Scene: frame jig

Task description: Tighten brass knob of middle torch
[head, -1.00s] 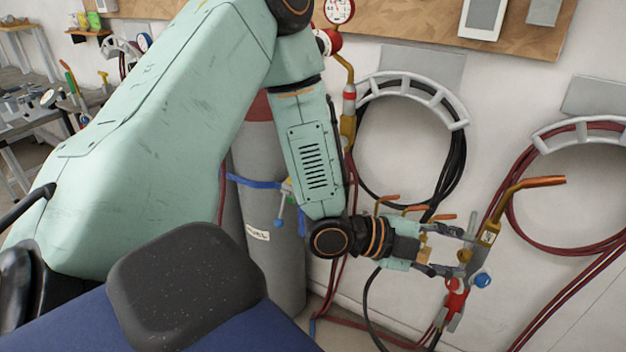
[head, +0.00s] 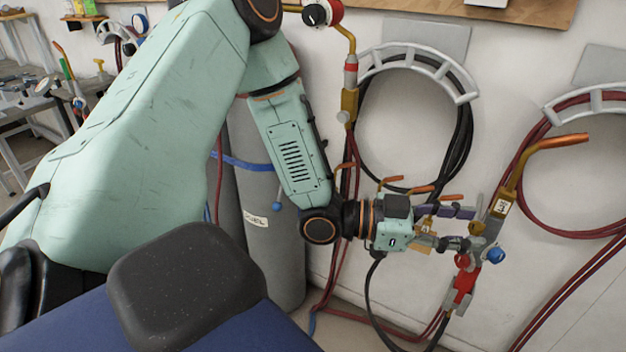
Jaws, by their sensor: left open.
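My left gripper (head: 467,228) is open, low by the wall, with its fingers pointing right. Its fingertips are close to a torch (head: 501,208) with a brass body, a copper tip and a small label. A small rounded brass knob (head: 477,229) shows at the fingertips, between the jaws; I cannot tell whether they touch it. Below it, the torch has a red knob (head: 462,261), a blue knob (head: 495,256) and a red lower body. More copper torch tips (head: 420,189) show behind my gripper, their bodies mostly hidden. Which torch is the middle one is unclear. My right gripper is not in view.
Black hoses hang on a wall hanger (head: 420,65), red hoses on another (head: 598,98). A grey gas cylinder (head: 275,262) with a blue strap stands beside my left forearm. Hoses run down to the floor.

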